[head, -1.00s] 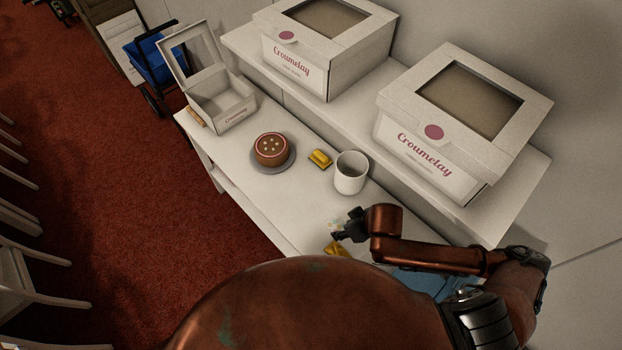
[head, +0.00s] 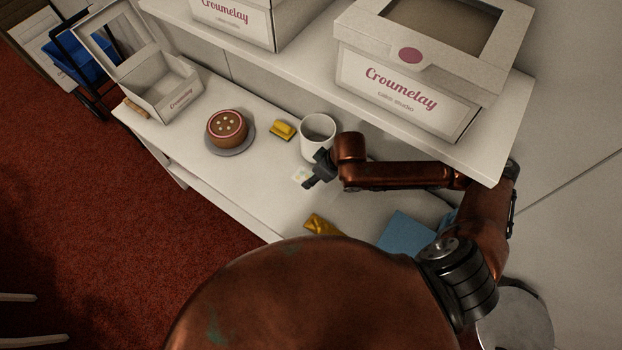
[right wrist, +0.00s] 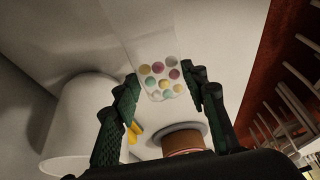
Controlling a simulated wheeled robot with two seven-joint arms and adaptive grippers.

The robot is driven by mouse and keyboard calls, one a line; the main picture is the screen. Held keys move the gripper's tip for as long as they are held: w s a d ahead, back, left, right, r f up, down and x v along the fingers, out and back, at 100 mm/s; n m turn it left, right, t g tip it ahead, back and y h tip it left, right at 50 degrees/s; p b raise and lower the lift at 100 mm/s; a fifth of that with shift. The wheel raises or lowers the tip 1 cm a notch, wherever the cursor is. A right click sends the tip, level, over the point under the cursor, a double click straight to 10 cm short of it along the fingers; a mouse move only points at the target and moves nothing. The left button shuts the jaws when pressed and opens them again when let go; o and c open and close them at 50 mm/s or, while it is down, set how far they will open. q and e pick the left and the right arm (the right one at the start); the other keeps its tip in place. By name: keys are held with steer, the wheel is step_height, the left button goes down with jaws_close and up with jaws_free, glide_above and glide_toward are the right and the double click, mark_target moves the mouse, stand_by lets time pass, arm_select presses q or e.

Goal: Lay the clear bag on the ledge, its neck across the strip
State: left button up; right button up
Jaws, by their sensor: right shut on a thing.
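My right gripper (head: 312,178) is shut on the clear bag (head: 299,174) above the white ledge (head: 255,190), just in front of the white mug. In the right wrist view the clear bag (right wrist: 160,80) shows several pastel round pieces between my right gripper's fingers (right wrist: 160,90). The bag's clear upper part runs toward the top of that view. I cannot make out the strip for certain. My left gripper is not in view.
A white mug (head: 318,133), a yellow block-like item (head: 283,130) and a cake (head: 227,126) on a grey turntable (head: 240,149) stand on the ledge. An open box (head: 170,98) is farther left. A golden item (head: 321,224) and blue sheet (head: 405,233) lie nearer. A boxed upper shelf (head: 500,150) overhangs behind.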

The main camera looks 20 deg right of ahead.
mark_target(312, 174)
steer(key=w+f, duration=0.2)
steer(key=shift+w+d+f, duration=0.1)
steer(key=shift+d+f, duration=0.1)
steer(key=shift+f, duration=0.15)
steer(key=f, duration=0.2)
steer(key=f+b, duration=0.1)
steer(key=shift+w+f, duration=0.25)
steer(key=shift+f, duration=0.15)
steer(key=shift+r, duration=0.1)
steer(key=o, duration=1.4)
